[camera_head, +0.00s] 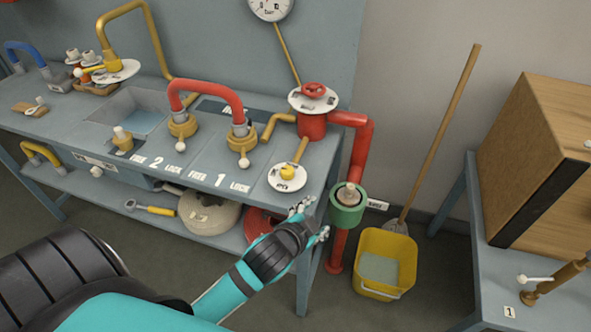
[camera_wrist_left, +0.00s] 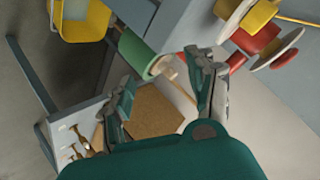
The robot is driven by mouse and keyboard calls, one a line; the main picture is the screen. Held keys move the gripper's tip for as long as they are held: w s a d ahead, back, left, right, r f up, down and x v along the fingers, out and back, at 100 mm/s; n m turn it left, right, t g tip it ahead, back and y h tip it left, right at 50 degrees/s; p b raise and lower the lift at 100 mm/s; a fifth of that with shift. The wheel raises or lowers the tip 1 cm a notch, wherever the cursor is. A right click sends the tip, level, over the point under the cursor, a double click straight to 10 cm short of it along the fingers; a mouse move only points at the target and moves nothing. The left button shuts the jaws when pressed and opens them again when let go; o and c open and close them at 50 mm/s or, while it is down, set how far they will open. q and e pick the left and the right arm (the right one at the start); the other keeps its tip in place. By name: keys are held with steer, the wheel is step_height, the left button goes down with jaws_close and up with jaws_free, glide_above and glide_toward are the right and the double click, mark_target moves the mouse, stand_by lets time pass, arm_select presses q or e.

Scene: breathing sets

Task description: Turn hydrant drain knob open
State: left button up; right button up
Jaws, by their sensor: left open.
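The red hydrant pipe (camera_head: 359,150) rises beside the bench's right end and carries a red handwheel (camera_head: 313,89) over a white dial. A green collar (camera_head: 346,216) with a pale knob (camera_head: 349,195) sits low on it. A yellow knob (camera_head: 287,172) on a white dial stands at the bench's front corner. I cannot tell which knob is the drain knob. My left gripper (camera_head: 312,220) is open and empty, just left of the green collar. In the left wrist view the pale knob (camera_wrist_left: 167,69) and green collar (camera_wrist_left: 135,52) appear between the spread fingers. My right gripper is out of view.
A yellow bucket (camera_head: 385,264) stands on the floor right of the pipe, with a mop (camera_head: 440,140) behind it. The bench's front edge and leg are close to my left gripper. A side table (camera_head: 560,310) with a wooden box (camera_head: 535,150) stands at right.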

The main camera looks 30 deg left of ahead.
arm_select(q)
steer(key=w+d+r+m+t+h, duration=0.1)
steer(key=w+d+r+m+t, duration=0.1)
steer(key=w+r+m+t, duration=0.5)
steer(key=d+r+m+g+h, duration=0.3)
steer(key=d+r+m+h, duration=0.6)
steer(key=m, duration=0.4)
steer(key=d+r+m+g+h, duration=0.4)
steer(key=d+r+m+h, duration=0.2)
steer(key=r+m+h, duration=0.55)
steer(key=m+g+y, duration=1.1)
steer(key=m+y, duration=0.9)
steer(key=y, duration=0.1)
glide_above(287, 170)
step_height(287, 170, down, 7)
step_height(287, 170, down, 17)
steer(key=shift+r+p, duration=0.15)
steer(key=shift+p, duration=0.5)
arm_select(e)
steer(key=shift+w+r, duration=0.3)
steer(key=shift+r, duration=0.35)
